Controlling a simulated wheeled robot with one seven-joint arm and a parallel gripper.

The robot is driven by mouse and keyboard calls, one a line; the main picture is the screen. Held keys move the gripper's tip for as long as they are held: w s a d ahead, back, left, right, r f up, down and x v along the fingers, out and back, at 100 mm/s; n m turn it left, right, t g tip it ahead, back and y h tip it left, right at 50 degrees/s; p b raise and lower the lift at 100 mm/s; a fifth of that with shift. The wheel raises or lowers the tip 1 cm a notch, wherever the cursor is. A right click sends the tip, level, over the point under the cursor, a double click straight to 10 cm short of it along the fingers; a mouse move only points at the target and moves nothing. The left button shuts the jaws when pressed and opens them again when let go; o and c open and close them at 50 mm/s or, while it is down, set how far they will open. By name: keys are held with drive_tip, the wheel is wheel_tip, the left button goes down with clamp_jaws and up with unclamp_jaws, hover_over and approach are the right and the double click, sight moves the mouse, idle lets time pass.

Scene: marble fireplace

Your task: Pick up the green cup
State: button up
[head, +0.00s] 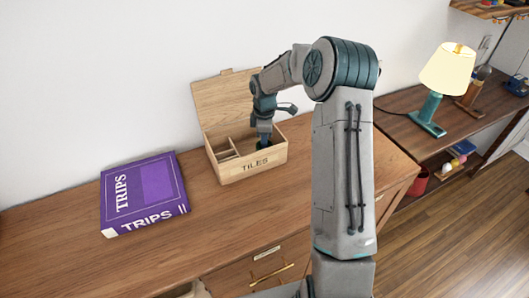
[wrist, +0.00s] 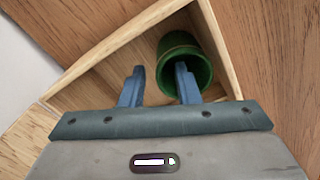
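The green cup (wrist: 205,60) is in a compartment of the wooden TILES box (head: 262,168). In the wrist view its round, dark opening faces my gripper. My gripper (wrist: 159,82) is open, with its two blue fingers apart. The right finger overlaps the cup's opening, and the left finger is to the left of the cup. I cannot tell whether the right finger is inside the cup or touching it. In the head view my gripper (head: 264,142) reaches down into the right part of the box, and I cannot make out the cup there.
The box's lid (head: 222,100) stands open at the back, and thin wooden walls surround the compartment. A purple TRIPS book (head: 145,194) lies left of the box on the wooden desk (head: 70,262). A lit lamp (head: 445,75) stands on the right-hand shelf. The desk front is clear.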

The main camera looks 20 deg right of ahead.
drive_tip(key=shift+f, duration=0.75)
clamp_jaws()
drive_tip(key=shift+r, duration=0.15)
wheel_tip(320, 180, up, 18)
drive_tip(key=b, duration=0.1)
